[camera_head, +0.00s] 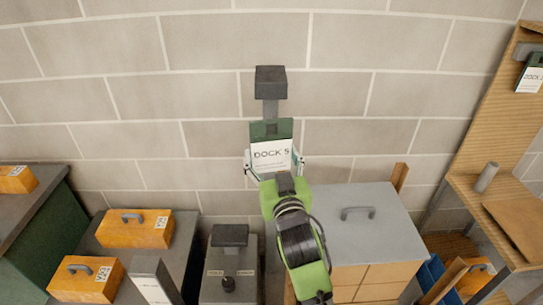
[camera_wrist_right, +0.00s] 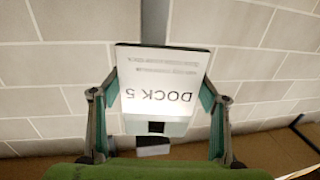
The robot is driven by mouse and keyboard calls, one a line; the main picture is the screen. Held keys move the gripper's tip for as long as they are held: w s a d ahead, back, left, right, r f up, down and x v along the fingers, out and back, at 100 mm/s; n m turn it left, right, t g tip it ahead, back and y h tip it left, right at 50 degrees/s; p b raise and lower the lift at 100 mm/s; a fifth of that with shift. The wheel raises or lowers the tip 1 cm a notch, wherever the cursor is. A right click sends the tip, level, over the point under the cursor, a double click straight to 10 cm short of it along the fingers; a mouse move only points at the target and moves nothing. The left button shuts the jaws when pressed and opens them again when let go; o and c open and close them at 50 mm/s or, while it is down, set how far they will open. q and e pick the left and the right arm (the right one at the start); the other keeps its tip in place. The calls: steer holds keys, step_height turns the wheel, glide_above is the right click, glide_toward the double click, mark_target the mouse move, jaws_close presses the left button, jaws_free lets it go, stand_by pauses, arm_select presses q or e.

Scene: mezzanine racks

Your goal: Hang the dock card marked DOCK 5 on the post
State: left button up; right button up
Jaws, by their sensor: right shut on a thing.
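The dock card marked DOCK 5 (camera_head: 271,154) is white below with a green upper part. My right gripper (camera_head: 272,165) is shut on it, one finger at each side edge, and holds it upright before the wall. The post (camera_head: 271,108) is grey with a dark block on top and shows directly above the card; I cannot tell whether they touch. In the right wrist view the card (camera_wrist_right: 165,90) appears upside down between the fingers (camera_wrist_right: 158,110), with a dark square opening near its top edge. My left gripper is not in view.
Another green and white card (camera_head: 531,78) hangs on the wooden board at the right. A grey-topped cabinet (camera_head: 365,225) stands right of my arm. Orange cases (camera_head: 134,228) lie on the left units. A grey box with a dark block (camera_head: 229,237) stands below left of the card.

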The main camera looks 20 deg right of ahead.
steer(key=shift+w, duration=0.2)
steer(key=shift+w+d, duration=0.25)
steer(key=shift+w, duration=0.45)
steer(key=shift+w+d, duration=0.1)
steer(key=shift+w, duration=0.2)
steer(key=shift+w+d, duration=0.15)
steer(key=shift+w, duration=0.35)
steer(key=shift+w, duration=0.1)
steer(key=shift+w+d+f, duration=0.15)
steer(key=shift+w+f, duration=0.15)
steer(key=shift+w, duration=0.15)
stand_by(0.5)
steer(key=shift+p, duration=0.3)
steer(key=shift+f, duration=0.15)
stand_by(0.7)
steer(key=shift+f+b, duration=0.3)
steer(key=shift+f, duration=0.05)
